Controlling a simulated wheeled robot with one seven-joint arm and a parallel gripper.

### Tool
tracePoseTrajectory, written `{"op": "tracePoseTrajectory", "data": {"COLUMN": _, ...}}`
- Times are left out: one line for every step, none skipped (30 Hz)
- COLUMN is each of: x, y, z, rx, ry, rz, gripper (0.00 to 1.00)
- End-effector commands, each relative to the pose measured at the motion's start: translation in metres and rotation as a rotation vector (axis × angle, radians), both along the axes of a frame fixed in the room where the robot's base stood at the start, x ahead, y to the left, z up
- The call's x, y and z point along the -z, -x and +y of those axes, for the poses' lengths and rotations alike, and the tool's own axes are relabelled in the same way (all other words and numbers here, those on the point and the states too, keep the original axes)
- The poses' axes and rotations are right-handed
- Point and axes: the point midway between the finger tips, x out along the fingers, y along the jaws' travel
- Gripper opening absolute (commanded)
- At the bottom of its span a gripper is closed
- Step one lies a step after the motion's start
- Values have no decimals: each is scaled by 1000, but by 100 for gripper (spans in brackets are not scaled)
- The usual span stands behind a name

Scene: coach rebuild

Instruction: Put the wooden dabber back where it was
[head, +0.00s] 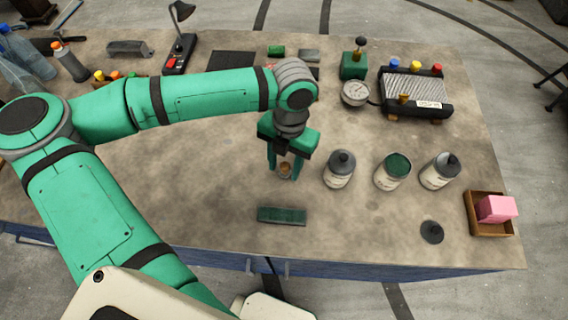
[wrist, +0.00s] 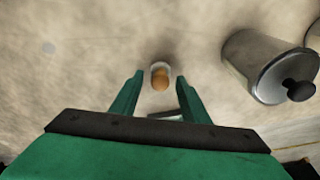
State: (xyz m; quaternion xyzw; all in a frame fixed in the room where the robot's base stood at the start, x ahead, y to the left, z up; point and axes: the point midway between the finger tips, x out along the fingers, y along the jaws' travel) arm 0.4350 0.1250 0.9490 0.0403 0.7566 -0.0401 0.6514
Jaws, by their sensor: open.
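The wooden dabber (head: 285,171) is a small, pale-topped piece with a round wooden part, on the bench below my gripper. In the wrist view the dabber (wrist: 160,78) shows its round tan end and a whitish part, between the tips of my two green fingers. My gripper (head: 284,163) points down and its fingers are apart, one on each side of the dabber. The wrist view shows a gap between each finger of my gripper (wrist: 160,86) and the dabber. I cannot tell how far the fingertips are above the bench.
Three labelled jars (head: 339,169) stand right of my gripper; the middle one (head: 392,171) shows green inside its top. A dark round lid (head: 432,232) lies in front. A green block (head: 281,215) lies nearer the front edge. A wooden tray (head: 487,228) holds a pink block (head: 497,208).

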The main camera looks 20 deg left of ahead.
Motion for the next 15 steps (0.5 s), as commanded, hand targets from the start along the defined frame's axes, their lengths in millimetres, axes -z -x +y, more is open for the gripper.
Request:
{"op": "tracePoseTrajectory", "data": {"x": -3, "y": -1, "z": 0, "rx": 0, "ry": -1, "rz": -1, "gripper": 42}}
{"op": "tracePoseTrajectory", "data": {"x": -6, "y": -1, "z": 1, "rx": 0, "ry": -1, "rz": -1, "gripper": 42}}
{"op": "tracePoseTrajectory", "data": {"x": -11, "y": -2, "z": 1, "rx": -1, "ry": -2, "rz": -1, "gripper": 42}}
{"op": "tracePoseTrajectory", "data": {"x": -15, "y": -3, "z": 1, "rx": -1, "ry": -3, "rz": -2, "gripper": 42}}
{"op": "tracePoseTrajectory", "data": {"x": -20, "y": -4, "z": 1, "rx": -1, "ry": -3, "rz": -2, "gripper": 42}}
{"op": "tracePoseTrajectory", "data": {"x": -27, "y": -5, "z": 1, "rx": 0, "ry": -4, "rz": -2, "gripper": 42}}
{"op": "tracePoseTrajectory", "data": {"x": -33, "y": -5, "z": 1, "rx": 0, "ry": -3, "rz": -2, "gripper": 42}}
{"op": "tracePoseTrajectory", "data": {"x": -39, "y": -7, "z": 1, "rx": 0, "ry": -4, "rz": -3, "gripper": 42}}
{"op": "tracePoseTrajectory", "data": {"x": -47, "y": -8, "z": 1, "rx": 0, "ry": -4, "rz": -2, "gripper": 42}}
{"op": "tracePoseTrajectory", "data": {"x": -53, "y": -9, "z": 0, "rx": -1, "ry": -3, "rz": -3, "gripper": 42}}
{"op": "tracePoseTrajectory", "data": {"x": -60, "y": -10, "z": 0, "rx": -1, "ry": -3, "rz": -3, "gripper": 42}}
{"op": "tracePoseTrajectory", "data": {"x": -67, "y": -11, "z": 0, "rx": 0, "ry": -4, "rz": -3, "gripper": 42}}
{"op": "tracePoseTrajectory", "data": {"x": -73, "y": -12, "z": 0, "rx": -2, "ry": -3, "rz": -2, "gripper": 42}}
{"op": "tracePoseTrajectory", "data": {"x": -79, "y": -13, "z": 0, "rx": -2, "ry": -3, "rz": -2, "gripper": 42}}
{"op": "tracePoseTrajectory", "data": {"x": -86, "y": -13, "z": 0, "rx": -1, "ry": -4, "rz": -2, "gripper": 42}}
